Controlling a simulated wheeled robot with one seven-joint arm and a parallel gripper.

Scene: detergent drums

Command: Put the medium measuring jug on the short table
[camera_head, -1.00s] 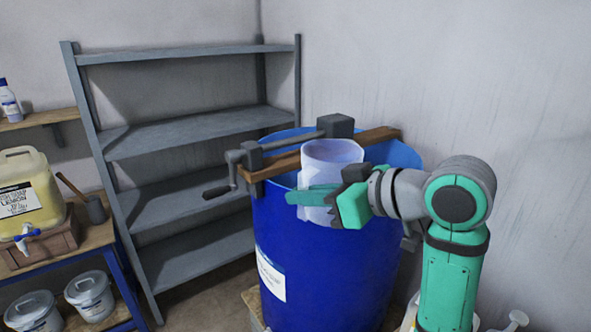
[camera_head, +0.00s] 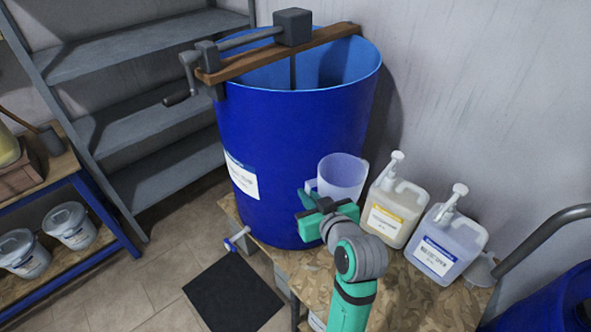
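A translucent whitish measuring jug (camera_head: 343,175) is upright in front of the big blue drum, at its lower right. My gripper (camera_head: 312,205) is at the jug's near left side, with its green fingers about the jug's handle side; it looks shut on the jug. The jug's base is partly hidden by my gripper, so I cannot tell whether it touches the table. The low table (camera_head: 405,300) with a mottled wooden top carries the drum (camera_head: 290,140). No other measuring jug shows clearly.
Two pump jugs, one with a yellow label (camera_head: 392,212) and one with a blue label (camera_head: 447,240), stand right of the measuring jug. A funnel (camera_head: 483,270) lies near the right edge. A crank stirrer (camera_head: 285,50) spans the drum. A black mat (camera_head: 235,295) lies on the floor.

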